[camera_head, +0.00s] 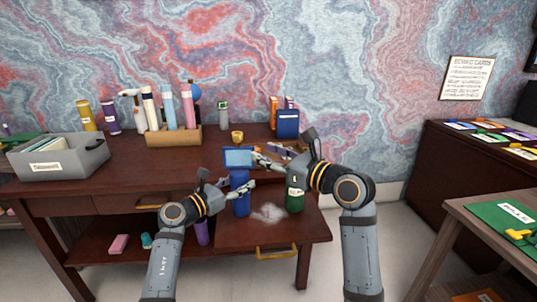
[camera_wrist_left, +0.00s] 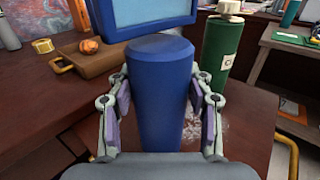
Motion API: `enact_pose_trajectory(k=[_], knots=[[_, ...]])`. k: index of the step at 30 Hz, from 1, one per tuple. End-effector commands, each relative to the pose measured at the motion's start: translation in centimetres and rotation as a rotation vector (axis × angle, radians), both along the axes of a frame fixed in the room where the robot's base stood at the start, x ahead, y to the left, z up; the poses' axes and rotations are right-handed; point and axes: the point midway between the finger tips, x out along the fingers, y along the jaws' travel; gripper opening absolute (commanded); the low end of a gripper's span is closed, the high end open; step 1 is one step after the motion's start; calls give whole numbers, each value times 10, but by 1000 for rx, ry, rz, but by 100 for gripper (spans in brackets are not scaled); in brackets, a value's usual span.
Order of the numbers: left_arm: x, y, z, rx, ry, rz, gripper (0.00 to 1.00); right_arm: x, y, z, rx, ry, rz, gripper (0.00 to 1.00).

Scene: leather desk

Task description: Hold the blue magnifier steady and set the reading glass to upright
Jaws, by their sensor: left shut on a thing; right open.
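The blue magnifier has a thick blue cylindrical body (camera_head: 240,206) and a blue rectangular frame around a pale reading glass (camera_head: 238,158) at its top. My left gripper (camera_head: 241,188) is shut on the body, which stands upright. The left wrist view shows the body (camera_wrist_left: 160,95) between the two fingers, with the lower part of the glass frame (camera_wrist_left: 150,30) above; the frame's top is cut off there. My right gripper (camera_head: 260,157) is open at the right edge of the glass frame. I cannot tell whether it touches the frame.
A green bottle (camera_head: 295,201) stands right of the magnifier, below my right gripper; it also shows in the left wrist view (camera_wrist_left: 221,48).

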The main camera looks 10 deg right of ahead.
Motion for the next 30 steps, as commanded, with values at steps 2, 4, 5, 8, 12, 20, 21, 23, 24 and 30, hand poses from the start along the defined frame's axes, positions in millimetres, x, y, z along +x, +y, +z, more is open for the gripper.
enact_pose_trajectory(k=[2,4,5,8,12,20,21,23,24,30], knots=[[0,0,-1,0,1,-1,6,0,0,0,0,0,0,42],[0,0,-1,0,1,-1,6,0,0,0,0,0,0,42],[0,0,-1,0,1,-1,6,0,0,0,0,0,0,42],[0,0,-1,0,1,-1,6,0,0,0,0,0,0,42],[0,0,-1,0,1,-1,66,0,0,0,1,-1,0,42],[0,0,0,-1,1,-1,78,0,0,0,1,-1,0,42],[0,0,0,-1,1,-1,78,0,0,0,1,-1,0,42],[0,0,0,-1,1,0,78,0,0,0,1,-1,0,42],[-1,1,0,-1,1,0,78,0,0,0,1,-1,0,42],[-18,23,-2,3,0,2,78,0,0,0,1,-1,0,42]])
